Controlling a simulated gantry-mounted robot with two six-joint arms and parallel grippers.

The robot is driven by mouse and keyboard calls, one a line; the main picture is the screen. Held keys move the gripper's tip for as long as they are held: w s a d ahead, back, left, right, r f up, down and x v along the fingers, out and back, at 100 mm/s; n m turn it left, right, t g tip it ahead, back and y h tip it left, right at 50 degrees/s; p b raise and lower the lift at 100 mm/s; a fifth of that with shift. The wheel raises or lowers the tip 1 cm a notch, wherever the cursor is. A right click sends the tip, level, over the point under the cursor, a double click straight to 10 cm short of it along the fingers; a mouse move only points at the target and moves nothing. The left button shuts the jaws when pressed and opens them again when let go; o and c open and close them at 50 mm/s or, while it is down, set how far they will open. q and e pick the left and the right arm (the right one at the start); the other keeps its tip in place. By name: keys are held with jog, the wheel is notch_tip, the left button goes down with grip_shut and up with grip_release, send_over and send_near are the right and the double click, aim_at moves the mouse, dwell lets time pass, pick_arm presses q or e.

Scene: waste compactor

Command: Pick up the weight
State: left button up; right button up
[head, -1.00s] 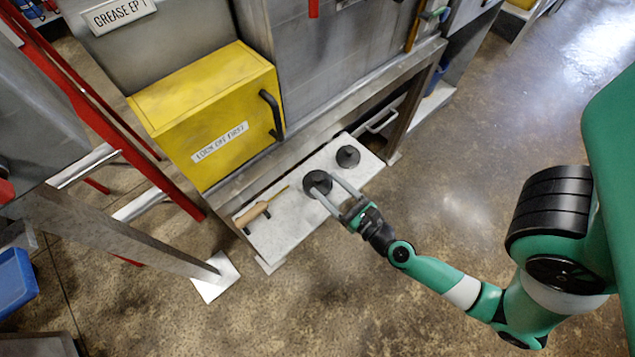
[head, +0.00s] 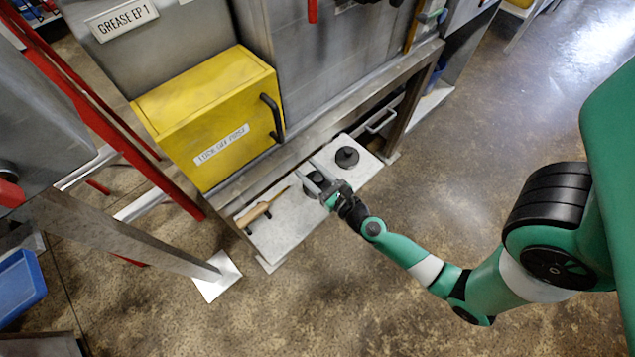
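Two dark round weights with knobs stand on a pale low shelf (head: 285,238). The nearer weight (head: 312,191) is partly hidden by my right gripper (head: 306,169). The other weight (head: 347,157) stands clear to its right and farther back. My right gripper is over the nearer weight with its two grey fingers apart. I cannot tell whether the fingers touch it. My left gripper is not in view.
A wooden-handled tool (head: 257,211) lies at the left of the shelf. A yellow box (head: 208,115) with a black handle is behind it. A metal post (head: 125,238) stands at left. The floor at right is free.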

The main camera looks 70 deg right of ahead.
grip_shut()
dwell(1.0)
jog(key=shift+r, duration=0.1)
